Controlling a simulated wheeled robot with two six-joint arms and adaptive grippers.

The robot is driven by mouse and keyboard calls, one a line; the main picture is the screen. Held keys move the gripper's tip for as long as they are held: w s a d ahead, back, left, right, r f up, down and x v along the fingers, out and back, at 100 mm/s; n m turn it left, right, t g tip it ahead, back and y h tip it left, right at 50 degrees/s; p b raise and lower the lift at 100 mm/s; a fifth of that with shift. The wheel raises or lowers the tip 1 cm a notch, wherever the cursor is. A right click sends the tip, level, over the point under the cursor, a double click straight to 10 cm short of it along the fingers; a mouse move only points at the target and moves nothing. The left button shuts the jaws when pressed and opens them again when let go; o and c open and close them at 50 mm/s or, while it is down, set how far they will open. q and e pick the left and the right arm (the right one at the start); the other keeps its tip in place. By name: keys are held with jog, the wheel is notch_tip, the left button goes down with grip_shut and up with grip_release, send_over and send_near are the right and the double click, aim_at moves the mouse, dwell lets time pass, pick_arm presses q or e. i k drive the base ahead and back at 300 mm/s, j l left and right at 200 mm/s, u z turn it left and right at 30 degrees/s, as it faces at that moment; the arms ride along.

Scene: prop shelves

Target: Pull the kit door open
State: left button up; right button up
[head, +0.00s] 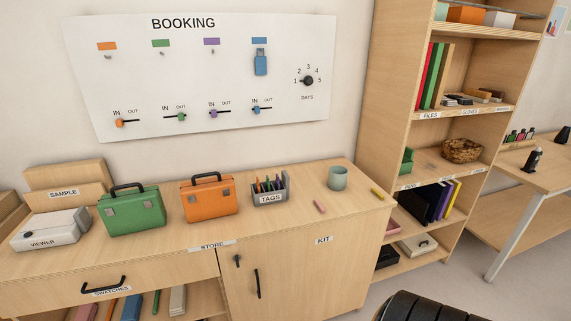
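The kit door (310,275) is the light wood front panel at the right of the low cabinet, with a KIT label (323,240) at its upper right. It looks shut, flush with the cabinet front. A black vertical bar handle (257,284) is near its left side. A small dark latch or knob (237,261) sits higher and left of the handle.
On the cabinet top (225,233) stand a green case (132,212), an orange case (209,202), a tags holder (270,198) and a cup (338,178). A drawer handle (103,284) is at left. A tall shelf (385,110) stands right. A black ribbed object (430,308) is at bottom right.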

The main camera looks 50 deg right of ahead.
aim_at(321, 272)
jog(key=z, duration=1.85)
